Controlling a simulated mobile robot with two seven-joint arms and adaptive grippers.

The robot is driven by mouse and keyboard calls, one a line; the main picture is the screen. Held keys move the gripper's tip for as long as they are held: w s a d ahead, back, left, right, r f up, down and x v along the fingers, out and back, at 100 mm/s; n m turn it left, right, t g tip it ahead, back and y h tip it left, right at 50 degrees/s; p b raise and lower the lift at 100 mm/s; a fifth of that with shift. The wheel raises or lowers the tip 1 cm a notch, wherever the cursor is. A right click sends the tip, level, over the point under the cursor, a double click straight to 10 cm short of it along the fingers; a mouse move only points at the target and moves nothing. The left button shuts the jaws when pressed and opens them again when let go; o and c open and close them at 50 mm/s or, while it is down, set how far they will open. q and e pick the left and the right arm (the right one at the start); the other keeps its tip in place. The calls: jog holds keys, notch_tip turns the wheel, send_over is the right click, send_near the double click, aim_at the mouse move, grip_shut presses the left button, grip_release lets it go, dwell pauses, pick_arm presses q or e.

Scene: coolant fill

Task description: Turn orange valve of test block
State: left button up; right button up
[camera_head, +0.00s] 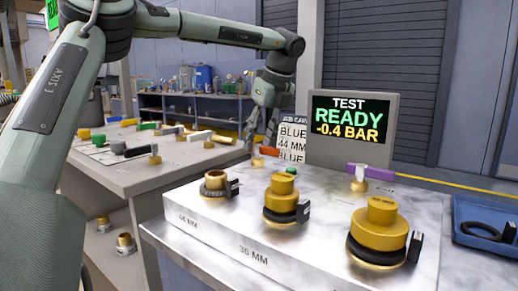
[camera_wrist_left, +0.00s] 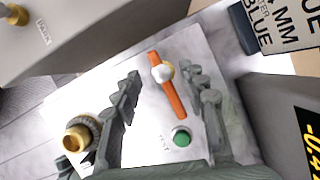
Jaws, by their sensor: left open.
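The orange valve (camera_head: 269,151) is a bar handle on a brass stem at the back of the metal test block (camera_head: 330,215). My left gripper (camera_head: 260,138) is open just above and behind it in the head view. In the left wrist view the orange valve (camera_wrist_left: 167,85) lies between the open fingers of the left gripper (camera_wrist_left: 162,78), running from upper left to lower right. I see gaps on both sides; its depth relative to the fingertips is hard to tell. My right gripper is not in view.
Brass couplings (camera_head: 287,198) stand on the block's front, and a purple handle (camera_head: 371,172) is at its back right. The screen (camera_head: 350,118) reads READY, -0.4 BAR. A job card (camera_head: 292,137) stands near the gripper. A green button (camera_wrist_left: 181,138) is beside the orange handle.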

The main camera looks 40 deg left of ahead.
aim_at(258, 145)
pick_arm(q)
jog(key=shift+x, duration=1.6)
jog(key=shift+w, duration=0.1)
jog(key=shift+c, duration=0.4)
grip_shut()
